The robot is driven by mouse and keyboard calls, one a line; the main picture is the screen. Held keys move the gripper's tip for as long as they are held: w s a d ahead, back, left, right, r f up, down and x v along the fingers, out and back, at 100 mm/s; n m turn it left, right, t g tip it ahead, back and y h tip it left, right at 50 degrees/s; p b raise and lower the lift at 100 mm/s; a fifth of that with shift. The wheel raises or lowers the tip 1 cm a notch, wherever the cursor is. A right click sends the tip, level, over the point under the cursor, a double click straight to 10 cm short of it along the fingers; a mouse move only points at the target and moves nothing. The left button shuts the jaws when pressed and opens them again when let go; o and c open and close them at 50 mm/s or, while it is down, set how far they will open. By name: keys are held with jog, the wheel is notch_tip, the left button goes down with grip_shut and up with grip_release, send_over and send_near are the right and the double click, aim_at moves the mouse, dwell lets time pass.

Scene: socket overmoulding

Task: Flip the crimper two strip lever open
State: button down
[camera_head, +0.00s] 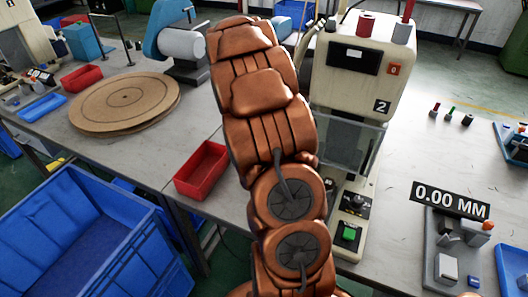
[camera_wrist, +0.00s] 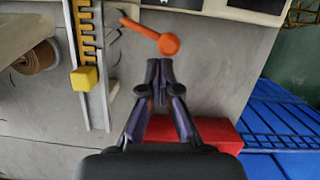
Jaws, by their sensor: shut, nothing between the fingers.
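Crimper two (camera_head: 350,75) is the cream machine marked 2, right of my arm in the head view. In the wrist view an orange lever with a round knob end (camera_wrist: 169,44) lies just beyond my fingertips, its thin arm running up and left towards the machine's side. I take it for the strip lever. My gripper (camera_wrist: 159,68) is shut and empty, with a small gap in the picture between its tips and the knob. In the head view my arm hides the gripper and the lever.
A yellow toothed strip (camera_wrist: 86,40) with a yellow block runs along a rail left of the lever. A red tray (camera_head: 202,170) sits at the table's front edge, and a blue crate (camera_head: 90,240) stands below. A round wooden disc (camera_head: 125,100) lies further left.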

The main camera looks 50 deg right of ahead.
jog(key=shift+w+d, duration=0.1)
jog(key=shift+d, duration=0.1)
dwell(0.3)
jog(key=v, duration=1.2)
dwell(0.4)
